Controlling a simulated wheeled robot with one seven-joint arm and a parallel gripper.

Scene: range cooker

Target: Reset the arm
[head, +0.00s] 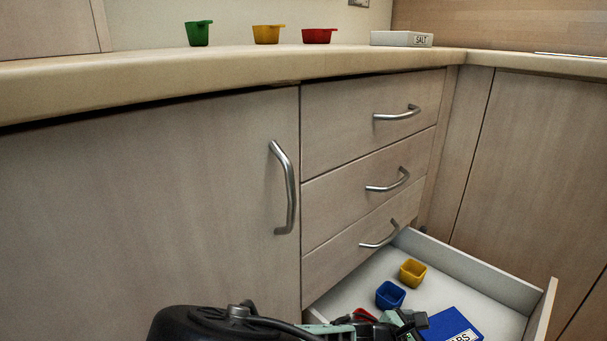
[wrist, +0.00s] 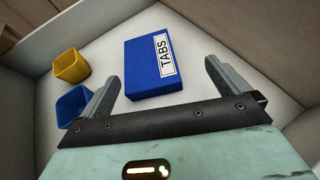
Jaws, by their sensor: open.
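My gripper (wrist: 160,88) is open and empty in the wrist view, its two fingers apart. It is over the open bottom drawer (head: 480,268), pointing at a blue box labelled TABS (wrist: 155,65). The box lies flat in the drawer, beyond the fingertips. In the head view my arm enters from the bottom edge, and the gripper's fingers are hard to make out beside the blue box (head: 450,325).
The drawer also holds a yellow cup (head: 412,272), a blue cup (head: 390,295) and something red, mostly hidden by my arm. Closed drawers with metal handles (head: 397,113) rise above. The counter (head: 200,75) carries green, yellow and red cups and a SALT box (head: 400,39).

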